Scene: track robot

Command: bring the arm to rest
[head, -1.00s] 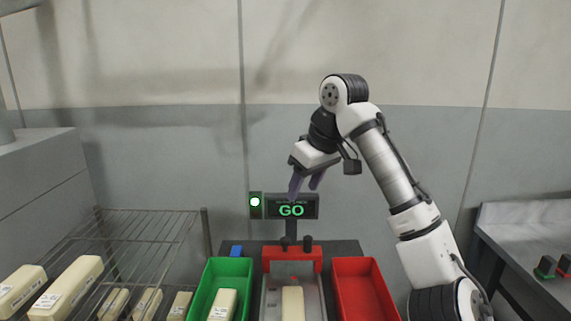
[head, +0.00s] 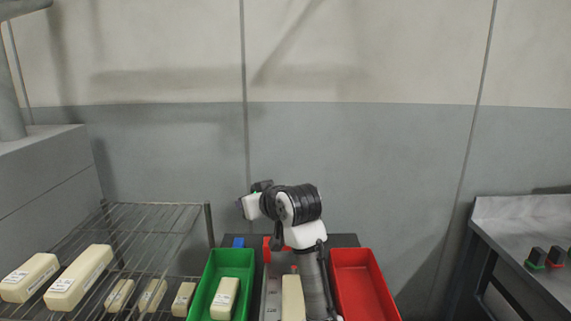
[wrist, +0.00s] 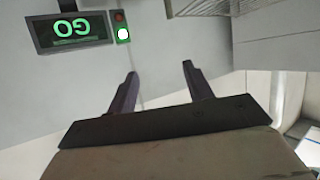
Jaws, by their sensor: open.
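My arm (head: 298,205) is folded low in the middle of the head view, in front of the central machine and its display. My gripper (wrist: 160,68) shows in the wrist view with its two dark fingers apart and nothing between them. In the head view the gripper end is mostly hidden behind my own wrist, pointing left and away. The display (wrist: 72,32) reads GO, upside down in the wrist view, with a lit green lamp (wrist: 123,34) beside it. My arm hides the display in the head view.
A cream block (head: 292,298) lies on the central machine, partly beside my arm. A green bin (head: 206,290) holding a block stands left, an empty red bin (head: 366,285) right. A wire rack (head: 150,218) with several blocks is at left; a metal table (head: 520,225) at right.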

